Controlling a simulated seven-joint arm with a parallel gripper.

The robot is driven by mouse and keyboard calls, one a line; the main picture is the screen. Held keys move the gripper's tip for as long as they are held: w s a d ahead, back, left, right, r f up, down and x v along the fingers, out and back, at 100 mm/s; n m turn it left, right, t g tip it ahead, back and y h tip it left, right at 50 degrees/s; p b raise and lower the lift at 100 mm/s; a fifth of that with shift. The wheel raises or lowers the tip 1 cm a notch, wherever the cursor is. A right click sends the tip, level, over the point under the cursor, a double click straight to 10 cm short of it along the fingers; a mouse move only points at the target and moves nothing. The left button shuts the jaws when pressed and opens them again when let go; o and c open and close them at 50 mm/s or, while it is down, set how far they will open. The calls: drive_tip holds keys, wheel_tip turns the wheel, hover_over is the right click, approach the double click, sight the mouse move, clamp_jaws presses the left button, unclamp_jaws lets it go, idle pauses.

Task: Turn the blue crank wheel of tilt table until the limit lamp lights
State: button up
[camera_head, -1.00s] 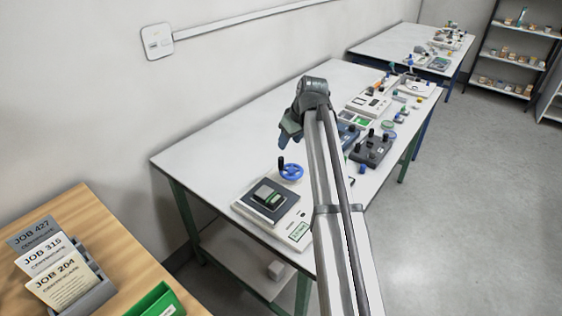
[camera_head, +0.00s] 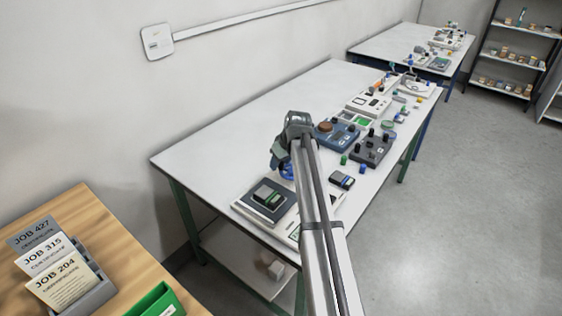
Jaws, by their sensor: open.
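The tilt table is a white base (camera_head: 247,212) with a dark square plate near the front corner of the long white table. A dark block with a green part (camera_head: 266,195) sits on the plate. The blue crank wheel (camera_head: 287,172) is at the plate's back right side, mostly hidden behind my gripper and arm. My gripper (camera_head: 276,160) is open and reaches down close over the wheel; I cannot tell whether it touches. My arm also covers the right part of the base, and I cannot make out a limit lamp.
A blue device (camera_head: 338,134) and a dark device with black knobs (camera_head: 371,148) stand behind and to the right. A small dark and blue block (camera_head: 341,181) lies right of my arm. The table's left part (camera_head: 220,140) is clear.

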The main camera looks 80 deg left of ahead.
clamp_jaws()
idle(0.5)
drive_tip(key=shift+w+a+m+t+y, duration=0.15)
drive_tip(key=shift+a+m+t, duration=0.15)
drive_tip(key=shift+m, duration=0.6)
drive_tip(key=shift+w+a+m+t+y, duration=0.15)
drive_tip(key=shift+m+t, duration=0.15)
drive_tip(key=shift+m, duration=0.6)
unclamp_jaws()
drive_tip(key=shift+s, duration=0.1)
